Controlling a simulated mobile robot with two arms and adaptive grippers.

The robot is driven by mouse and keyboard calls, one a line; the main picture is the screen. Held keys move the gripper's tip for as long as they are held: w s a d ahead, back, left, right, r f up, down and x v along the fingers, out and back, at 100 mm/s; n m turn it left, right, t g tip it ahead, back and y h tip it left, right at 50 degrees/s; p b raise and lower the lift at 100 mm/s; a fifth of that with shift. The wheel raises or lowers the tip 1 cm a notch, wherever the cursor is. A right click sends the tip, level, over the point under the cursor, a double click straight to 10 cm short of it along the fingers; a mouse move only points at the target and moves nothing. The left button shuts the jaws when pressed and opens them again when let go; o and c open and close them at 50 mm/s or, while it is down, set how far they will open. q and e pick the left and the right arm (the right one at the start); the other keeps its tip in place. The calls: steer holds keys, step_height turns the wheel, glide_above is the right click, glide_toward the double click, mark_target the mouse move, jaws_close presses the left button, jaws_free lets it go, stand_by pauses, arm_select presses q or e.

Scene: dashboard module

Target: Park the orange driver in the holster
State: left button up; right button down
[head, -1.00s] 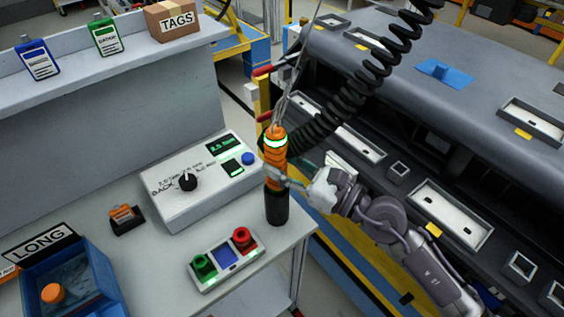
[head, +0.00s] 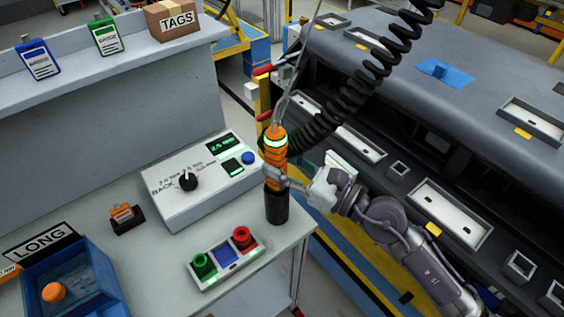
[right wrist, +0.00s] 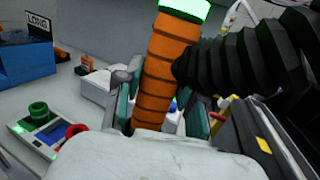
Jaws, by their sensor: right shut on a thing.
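The orange driver (head: 275,150) stands upright, with a lit green ring near its top and a coiled black hose behind it. Its lower end meets a black cylindrical holster (head: 277,208) at the table's right edge; I cannot tell how deep it sits. My right gripper (head: 278,180) comes in from the right and is shut around the driver's lower body. In the right wrist view the ribbed orange driver (right wrist: 168,70) stands between the fingers (right wrist: 160,108), and its lower end is hidden by my gripper. My left gripper is in neither view.
A grey control box (head: 200,182) with a knob stands left of the holster. A button panel (head: 227,258) with green, blue and red parts lies in front. A blue bin (head: 75,285) is at the lower left. The dashboard module (head: 440,120) fills the right side.

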steer(key=shift+f, duration=0.2)
steer(key=c, duration=0.6)
jaws_free()
